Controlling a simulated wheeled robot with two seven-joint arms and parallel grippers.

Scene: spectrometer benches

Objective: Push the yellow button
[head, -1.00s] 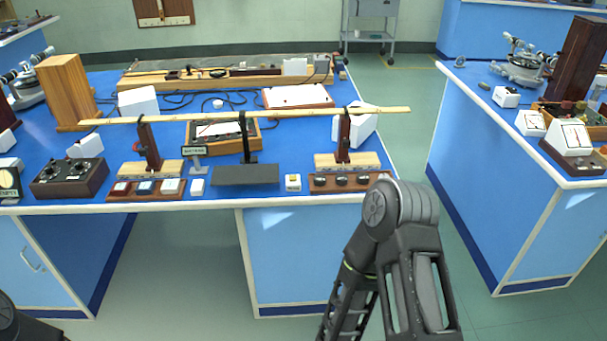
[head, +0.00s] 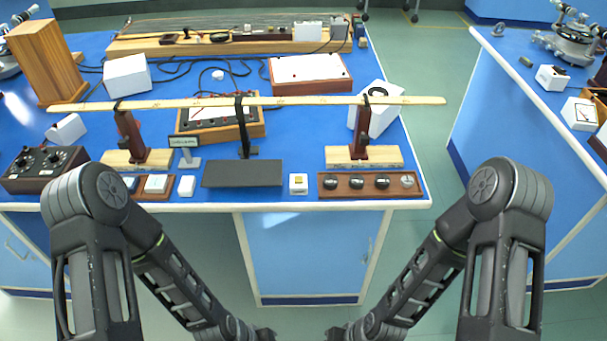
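A small white box with a small yellowish button on it (head: 298,184) stands near the front edge of the blue bench, just right of a dark grey plate (head: 242,173). My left gripper (head: 265,334) and my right gripper (head: 336,334) are at the bottom edge of the head view, low in front of the bench and well apart from the button box. Both are partly cut off, so I cannot tell whether their fingers are open or shut.
A wooden strip with black knobs (head: 370,185) lies right of the button box. A white box (head: 186,186) stands left of the plate. A long wooden rule (head: 300,101) spans the stands behind. Another blue bench (head: 480,130) is at right, across an aisle.

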